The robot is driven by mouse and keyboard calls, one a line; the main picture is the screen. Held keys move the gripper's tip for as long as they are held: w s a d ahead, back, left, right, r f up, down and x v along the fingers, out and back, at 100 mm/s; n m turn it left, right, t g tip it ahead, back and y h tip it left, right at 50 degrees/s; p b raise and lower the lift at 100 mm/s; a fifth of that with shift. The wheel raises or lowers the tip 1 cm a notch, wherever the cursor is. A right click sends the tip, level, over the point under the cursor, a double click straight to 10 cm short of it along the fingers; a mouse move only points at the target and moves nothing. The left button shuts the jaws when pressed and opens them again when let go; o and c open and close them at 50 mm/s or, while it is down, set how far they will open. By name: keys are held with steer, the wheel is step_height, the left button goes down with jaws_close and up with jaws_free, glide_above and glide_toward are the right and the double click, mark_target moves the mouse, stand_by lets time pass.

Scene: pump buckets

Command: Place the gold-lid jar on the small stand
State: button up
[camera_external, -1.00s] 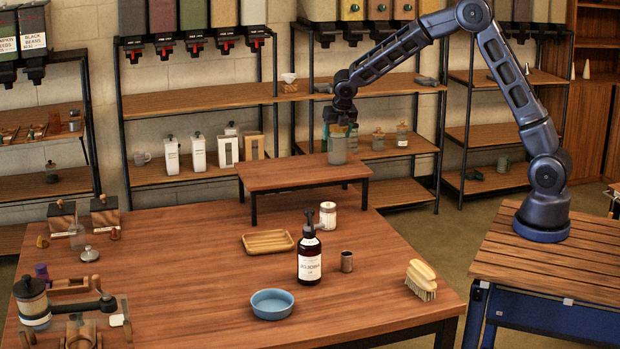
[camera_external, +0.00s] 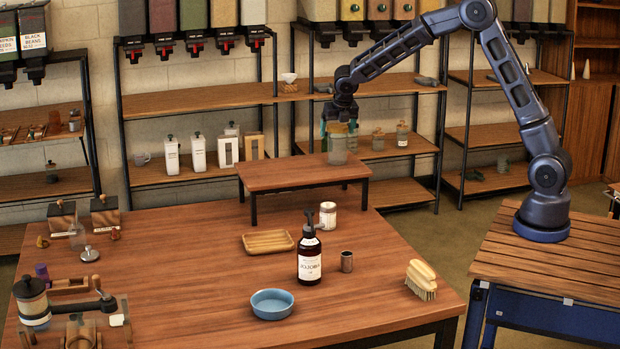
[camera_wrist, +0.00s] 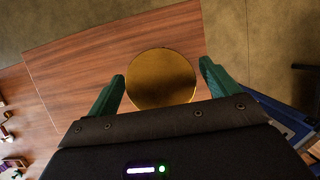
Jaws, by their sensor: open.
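The gold-lid jar stands upright on the small stand (camera_external: 290,176), near its right back end; its greyish glass body (camera_external: 337,153) shows in the external view. In the wrist view its round gold lid (camera_wrist: 160,78) lies between my two green fingers, with the stand's brown top (camera_wrist: 75,68) around it. My gripper (camera_external: 339,132) points down right above the jar. Its fingers are spread apart with visible space beside the lid, and it holds nothing. The jar's far side is hidden.
The stand's left part is clear. Shelves stand behind.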

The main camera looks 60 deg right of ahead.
steer(key=v, duration=1)
steer(key=s+r+m, duration=0.6)
steer(key=s+r, duration=0.1)
steer(key=s, duration=0.5)
steer(key=s+m+y, duration=0.1)
steer(key=s+m, duration=0.9)
steer(key=s, duration=0.8)
steer(key=s+m+t+y, duration=0.1)
steer(key=s+m+y, duration=0.1)
steer(key=s+m, duration=0.9)
steer(key=s, duration=0.8)
